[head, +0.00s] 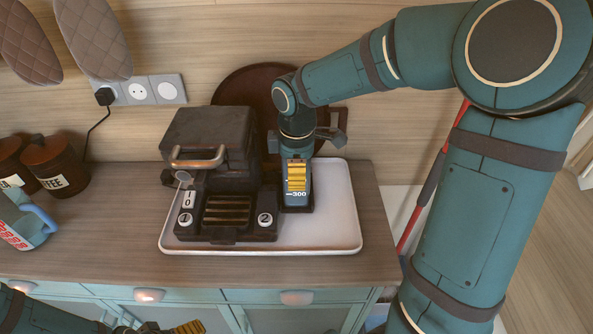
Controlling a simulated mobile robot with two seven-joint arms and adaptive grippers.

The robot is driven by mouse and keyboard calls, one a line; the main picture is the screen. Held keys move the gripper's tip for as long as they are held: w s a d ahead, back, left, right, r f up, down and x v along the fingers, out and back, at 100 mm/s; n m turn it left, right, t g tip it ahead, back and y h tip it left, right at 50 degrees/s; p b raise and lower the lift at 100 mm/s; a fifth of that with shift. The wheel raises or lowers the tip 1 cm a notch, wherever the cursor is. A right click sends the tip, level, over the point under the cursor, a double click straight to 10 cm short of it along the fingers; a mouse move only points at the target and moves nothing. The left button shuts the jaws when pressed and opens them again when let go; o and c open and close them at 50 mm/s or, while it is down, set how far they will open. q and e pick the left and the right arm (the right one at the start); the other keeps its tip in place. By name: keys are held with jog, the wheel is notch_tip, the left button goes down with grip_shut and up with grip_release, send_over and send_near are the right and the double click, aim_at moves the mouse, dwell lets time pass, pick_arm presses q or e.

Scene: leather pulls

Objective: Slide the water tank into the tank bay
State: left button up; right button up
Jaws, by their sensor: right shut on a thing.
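The water tank (298,203) is a dark bluish upright block with a white 300 mark, at the right side of the dark coffee machine (212,140). My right gripper (297,178) comes down from above and is shut on the tank; its yellow ridged finger covers much of the tank's front. The tank stands upright close against the machine's right side; I cannot tell whether it touches. The tank bay is not clearly visible behind the tank and gripper. My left gripper (178,328) shows only partly at the bottom edge, away from the machine, and its opening cannot be judged.
The machine stands on a white tray (340,230) on the wooden counter (110,240). A round dark board (240,85) leans behind it. A socket strip (150,90) with a plugged cable is on the wall.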

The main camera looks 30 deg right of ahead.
dwell(0.3)
jog(key=o, duration=1.4)
jog(key=shift+f, duration=0.1)
